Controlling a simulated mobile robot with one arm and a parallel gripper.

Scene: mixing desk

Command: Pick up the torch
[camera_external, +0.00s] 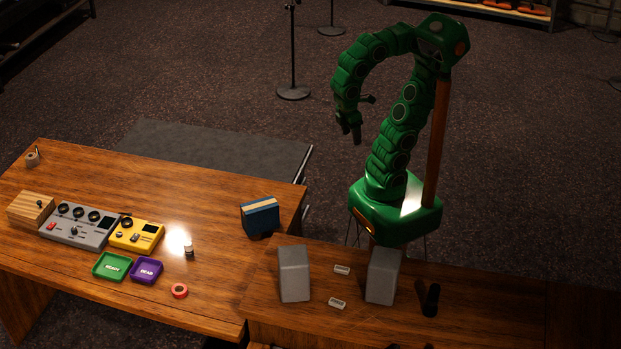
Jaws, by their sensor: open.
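A black upright cylinder (430,300), which looks like the torch, stands on the right-hand wooden desk, to the right of a grey block. Its fine detail is too dark to tell. My gripper (354,126) is open and empty, held high in the air behind the desks. It hangs at the end of my curled green arm, up and to the left of the black cylinder and well apart from it.
The left desk holds a blue box (260,217), a grey mixer (77,226), a yellow device (136,235), green (111,267) and purple (146,271) trays, and red tape (180,291).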

